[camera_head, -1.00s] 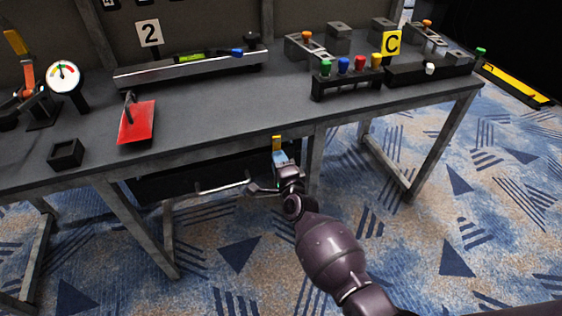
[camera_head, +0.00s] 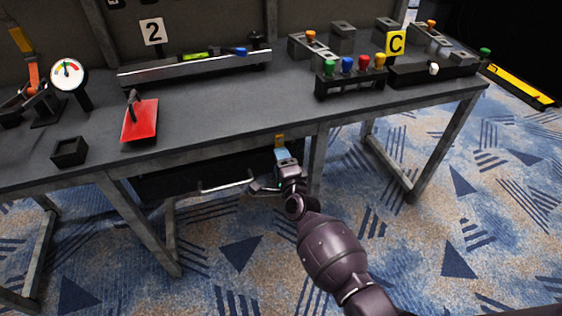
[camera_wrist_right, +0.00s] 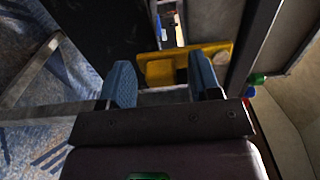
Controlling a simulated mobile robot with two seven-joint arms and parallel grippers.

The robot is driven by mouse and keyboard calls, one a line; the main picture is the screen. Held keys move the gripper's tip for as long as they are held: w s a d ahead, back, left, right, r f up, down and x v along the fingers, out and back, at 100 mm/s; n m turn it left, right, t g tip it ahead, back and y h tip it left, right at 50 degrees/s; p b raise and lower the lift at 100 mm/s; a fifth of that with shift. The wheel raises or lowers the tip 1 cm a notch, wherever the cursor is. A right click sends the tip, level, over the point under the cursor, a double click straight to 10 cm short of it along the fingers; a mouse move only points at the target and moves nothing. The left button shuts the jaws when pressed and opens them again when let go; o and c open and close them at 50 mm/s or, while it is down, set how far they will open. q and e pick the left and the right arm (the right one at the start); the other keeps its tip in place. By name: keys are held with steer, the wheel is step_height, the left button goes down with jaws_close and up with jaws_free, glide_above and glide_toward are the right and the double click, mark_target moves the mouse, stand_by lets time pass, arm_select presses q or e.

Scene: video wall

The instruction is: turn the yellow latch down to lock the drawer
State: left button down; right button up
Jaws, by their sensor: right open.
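The yellow latch (camera_head: 279,139) is at the table's front edge, beside the right end of the drawer. The dark drawer (camera_head: 195,176) sits under the tabletop, with a metal bar handle (camera_head: 228,186). My right gripper (camera_head: 283,154) is open just below the latch in the head view. In the right wrist view its two blue fingers (camera_wrist_right: 162,78) stand apart, with the yellow latch (camera_wrist_right: 160,71) showing between and beyond their tips. I cannot tell whether they touch it. Part of the latch is hidden behind the right finger. My left gripper is not in view.
A table leg (camera_head: 316,160) stands just right of my right gripper. On the tabletop are a red plate (camera_head: 140,122), a small black box (camera_head: 69,151), a gauge (camera_head: 67,74) and a rack with colored knobs (camera_head: 350,82). The carpet in front is clear.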

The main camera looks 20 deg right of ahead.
arm_select(q)
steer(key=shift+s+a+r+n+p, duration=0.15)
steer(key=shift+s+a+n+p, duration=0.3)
steer(key=shift+p, duration=0.65)
arm_select(e)
steer(key=s, duration=1)
steer(key=shift+s+d, duration=0.15)
steer(key=shift+s, duration=0.25)
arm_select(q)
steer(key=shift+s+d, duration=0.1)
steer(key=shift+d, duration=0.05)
